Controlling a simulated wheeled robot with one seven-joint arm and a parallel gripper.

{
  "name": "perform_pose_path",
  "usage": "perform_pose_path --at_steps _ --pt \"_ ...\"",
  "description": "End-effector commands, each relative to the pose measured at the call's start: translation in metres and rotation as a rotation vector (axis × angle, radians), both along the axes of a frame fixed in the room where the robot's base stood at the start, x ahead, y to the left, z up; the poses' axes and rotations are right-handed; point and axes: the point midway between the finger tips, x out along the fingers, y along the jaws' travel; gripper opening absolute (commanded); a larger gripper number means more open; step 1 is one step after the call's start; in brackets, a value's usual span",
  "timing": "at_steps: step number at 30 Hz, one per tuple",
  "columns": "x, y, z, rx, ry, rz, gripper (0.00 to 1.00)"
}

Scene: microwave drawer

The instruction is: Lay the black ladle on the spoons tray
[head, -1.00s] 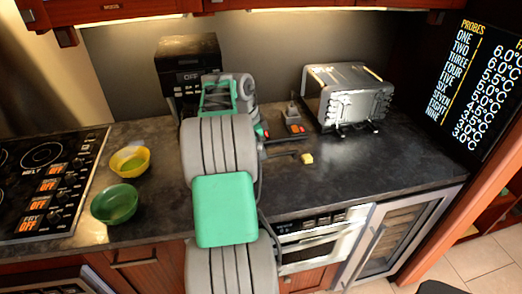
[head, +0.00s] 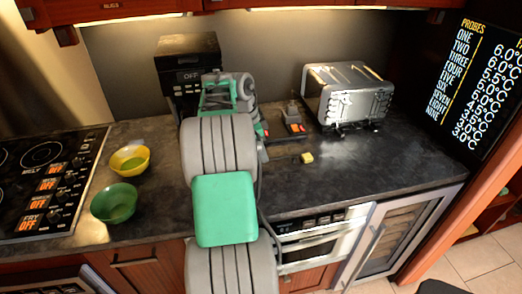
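My gripper (head: 264,133) is low over the counter, behind my arm in the head view. Its fingers are mostly hidden, so I cannot tell whether it is open or shut. A thin dark shape (head: 285,142), probably the black ladle, extends right from beside the gripper. It is hard to make out against the dark counter, and I cannot tell whether it is held or resting. A small dark holder with orange-red parts (head: 294,122), possibly the spoons tray, stands just right of and behind the gripper.
A small yellow block (head: 307,158) lies on the counter (head: 350,165). A toaster (head: 350,95) stands at right, a coffee machine (head: 187,65) behind my arm. A yellow bowl (head: 130,160) and green bowl (head: 114,204) sit left, beside the cooktop (head: 45,185). The right front counter is clear.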

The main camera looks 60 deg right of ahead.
Motion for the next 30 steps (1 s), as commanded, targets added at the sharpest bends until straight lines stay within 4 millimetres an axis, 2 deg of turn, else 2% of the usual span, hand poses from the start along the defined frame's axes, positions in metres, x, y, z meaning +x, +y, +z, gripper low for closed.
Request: perform_pose_path --at_steps 3,12,20,23,30 --pt "0.0 0.0 0.0 0.0 0.0 0.0 0.4" --pt "0.0 0.0 0.0 0.0 0.0 0.0 0.65" --pt "0.0 0.0 0.001 0.0 0.0 0.0 0.65" --pt "0.003 0.002 0.012 -0.001 -0.001 0.002 0.65" --pt "0.013 0.011 0.061 -0.001 -0.001 0.002 0.65"
